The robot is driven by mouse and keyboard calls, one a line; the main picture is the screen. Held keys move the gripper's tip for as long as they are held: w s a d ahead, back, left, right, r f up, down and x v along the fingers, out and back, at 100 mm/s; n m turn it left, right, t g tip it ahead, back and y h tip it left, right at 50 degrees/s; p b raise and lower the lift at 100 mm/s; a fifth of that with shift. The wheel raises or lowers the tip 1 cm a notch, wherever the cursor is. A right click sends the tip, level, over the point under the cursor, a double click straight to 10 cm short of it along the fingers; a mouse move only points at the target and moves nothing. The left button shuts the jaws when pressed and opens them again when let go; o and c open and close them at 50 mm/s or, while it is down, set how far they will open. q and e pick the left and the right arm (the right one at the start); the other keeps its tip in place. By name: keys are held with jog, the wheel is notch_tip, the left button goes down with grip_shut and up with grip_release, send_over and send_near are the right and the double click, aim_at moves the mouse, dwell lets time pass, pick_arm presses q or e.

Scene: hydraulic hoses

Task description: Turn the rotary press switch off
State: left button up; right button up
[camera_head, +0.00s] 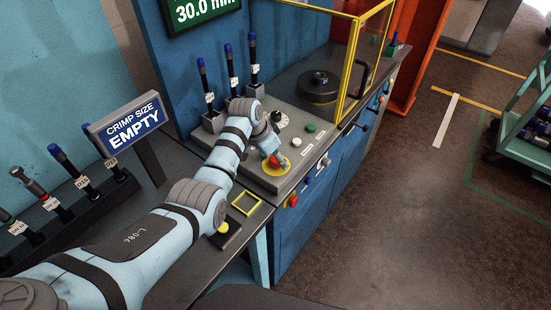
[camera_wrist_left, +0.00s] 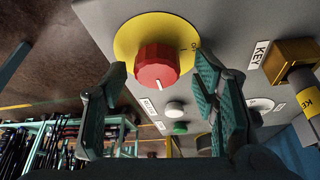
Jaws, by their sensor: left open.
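The rotary press switch is a red ribbed knob (camera_wrist_left: 157,65) on a round yellow plate (camera_wrist_left: 140,30) on the grey control panel. In the wrist view a white pointer line marks the knob's near lower side, and a small dark label, too small to read surely, sits on the plate's right part. My left gripper (camera_wrist_left: 165,85) is open, with one finger on each side of the knob's front; I cannot tell whether either touches. In the head view the left gripper (camera_head: 282,157) hangs over the yellow plate (camera_head: 268,169) and partly hides the red knob (camera_head: 274,161). My right gripper is not in view.
Beside the knob are a white button (camera_wrist_left: 174,108), a green button (camera_wrist_left: 180,128) and a key switch (camera_wrist_left: 293,62) labelled KEY. A yellow guard frame (camera_head: 352,60) and a black round die head (camera_head: 318,86) stand behind. Blue-handled tools (camera_head: 229,62) stand at the panel's back left.

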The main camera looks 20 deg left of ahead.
pick_arm(q)
jog(key=shift+w+f, duration=0.15)
jog(key=shift+s+r, duration=0.25)
jog(key=shift+s, duration=0.1)
jog(key=shift+s+r, duration=0.1)
jog(key=shift+s, duration=0.05)
jog(key=c, duration=1.2)
jog(key=shift+o, duration=0.2)
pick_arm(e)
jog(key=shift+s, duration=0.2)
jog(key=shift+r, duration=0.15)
